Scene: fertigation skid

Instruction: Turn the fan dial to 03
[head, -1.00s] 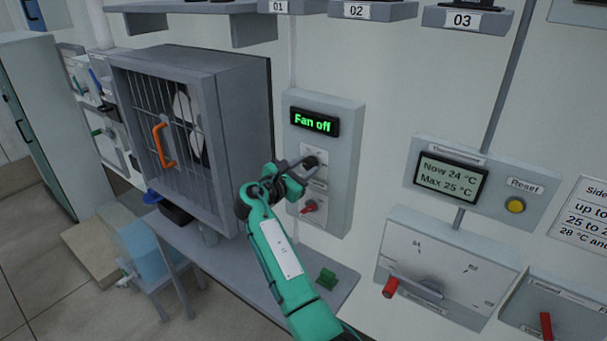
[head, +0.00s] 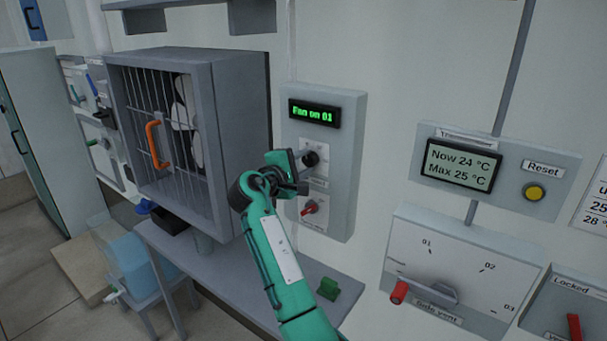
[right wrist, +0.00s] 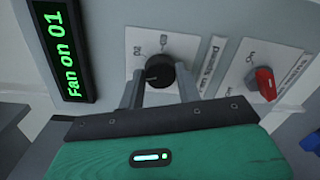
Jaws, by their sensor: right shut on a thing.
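The fan dial is a round black knob (head: 310,158) on a white plate of the grey wall box (head: 345,160). It also shows in the right wrist view (right wrist: 160,71), with 02 and 03 marks near it. The green-lit display (head: 314,113) above it reads "Fan on 01". My right gripper (head: 300,162) is at the dial. In the right wrist view its two fingers (right wrist: 160,88) are shut on the dial, one on each side. My left gripper is not in view.
A red switch (head: 309,207) sits just below the dial on the same box. The barred grey cage (head: 215,140) with an orange handle stands close left. A grey shelf (head: 250,263) lies below.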

